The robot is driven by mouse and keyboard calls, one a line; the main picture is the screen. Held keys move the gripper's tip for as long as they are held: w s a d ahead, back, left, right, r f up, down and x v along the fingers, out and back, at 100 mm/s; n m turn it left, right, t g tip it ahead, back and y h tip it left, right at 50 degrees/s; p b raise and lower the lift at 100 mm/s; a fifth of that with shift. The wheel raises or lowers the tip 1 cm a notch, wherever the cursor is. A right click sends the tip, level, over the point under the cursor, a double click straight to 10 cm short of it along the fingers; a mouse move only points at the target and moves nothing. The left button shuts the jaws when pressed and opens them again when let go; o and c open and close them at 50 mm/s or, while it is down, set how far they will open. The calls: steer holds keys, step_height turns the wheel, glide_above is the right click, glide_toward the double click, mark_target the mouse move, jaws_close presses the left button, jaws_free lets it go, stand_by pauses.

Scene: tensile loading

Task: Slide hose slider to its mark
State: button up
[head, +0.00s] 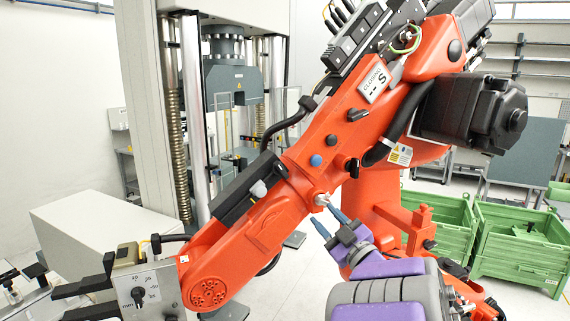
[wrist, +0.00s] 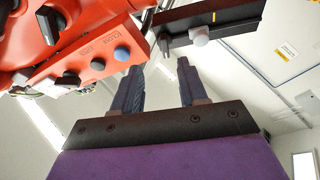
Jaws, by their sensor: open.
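The hose slider looks to be the pale knob (head: 259,188) on a black rail (head: 236,196) along the orange arm in the head view. In the wrist view the pale knob (wrist: 199,37) sits at the edge of the black rail (wrist: 235,20), just above and right of my fingertips. A thin yellow mark (wrist: 213,17) shows on the rail, slightly right of the knob. My gripper (head: 327,216) is open and empty, right of and below the knob in the head view. In the wrist view my gripper (wrist: 159,66) has its fingers apart, with nothing between them.
A grey box with a dial (head: 138,294) stands at lower left. Green crates (head: 520,240) stand at right. A testing frame (head: 233,85) rises behind.

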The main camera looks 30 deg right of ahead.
steer(key=r+n+y, duration=0.1)
steer(key=y, duration=0.1)
steer(key=p, duration=0.3)
glide_toward(285, 173)
steer(key=x, duration=0.9)
steer(key=shift+w+a, duration=0.15)
steer(key=shift+w, duration=0.2)
jaws_close()
